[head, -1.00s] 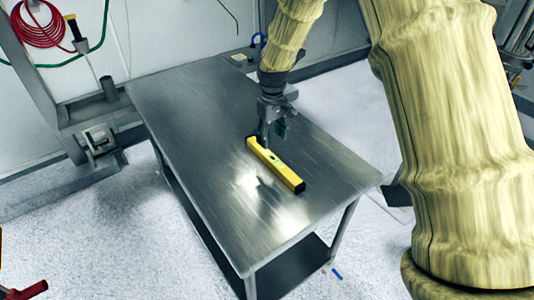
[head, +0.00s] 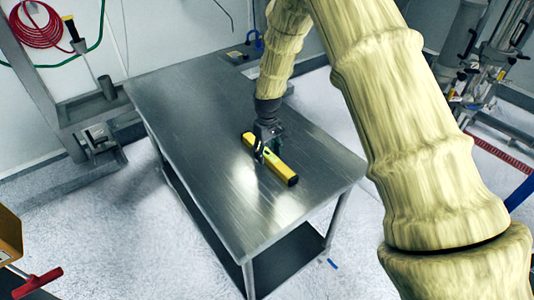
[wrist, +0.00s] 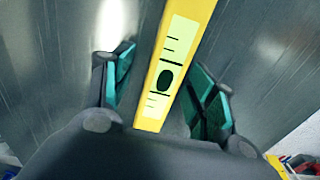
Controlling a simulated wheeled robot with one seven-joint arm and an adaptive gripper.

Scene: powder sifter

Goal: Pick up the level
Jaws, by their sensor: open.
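The yellow level (head: 284,172) with black ends lies flat on the steel table (head: 190,130). My gripper (head: 267,156) is lowered over the level's middle, its fingers open to either side of it. In the wrist view the level (wrist: 187,50) runs up between the two teal-padded fingers of my gripper (wrist: 162,100), with a gap on both sides. A pale marked window with a dark oval shows on its top. The near part of the level is hidden behind the gripper's body.
The table around the level is bare. A small item (head: 236,55) lies at the table's far edge. A red hose coil (head: 37,28) hangs on the left wall. A red-handled tool (head: 38,284) is at the lower left.

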